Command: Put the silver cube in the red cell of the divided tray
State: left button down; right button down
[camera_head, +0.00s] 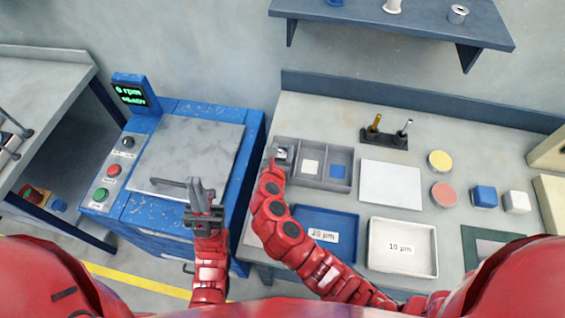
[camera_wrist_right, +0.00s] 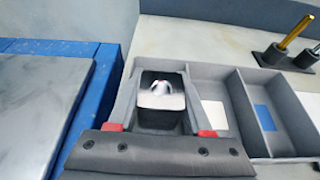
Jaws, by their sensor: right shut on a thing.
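The grey divided tray (camera_head: 313,184) stands on the bench with its cells in a row. The middle cell has a white patch and the right cell a blue one. The silver cube (camera_wrist_right: 161,92) is between the fingers of my right gripper (camera_wrist_right: 160,118), which is shut on it at the tray's left cell. The head view also shows my right gripper (camera_head: 277,156) there. The cube and gripper hide that cell's floor, so its colour and any contact cannot be told. My left gripper (camera_head: 203,203) is over the blue machine's front edge; its opening is unclear.
The blue machine (camera_head: 170,215) with a grey lid (camera_head: 190,150) stands left of the bench. A white plate (camera_head: 390,184), a blue tray (camera_head: 340,225) and a white tray (camera_head: 402,262) lie right of and before the divided tray. A tool holder (camera_head: 384,138) stands behind.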

aim_at(282, 157)
notch_tip(282, 157, down, 4)
jog(key=b, duration=0.4)
jog(key=shift+f, duration=0.2)
jog(key=shift+w+r, duration=0.1)
jog(key=shift+r, duration=0.05)
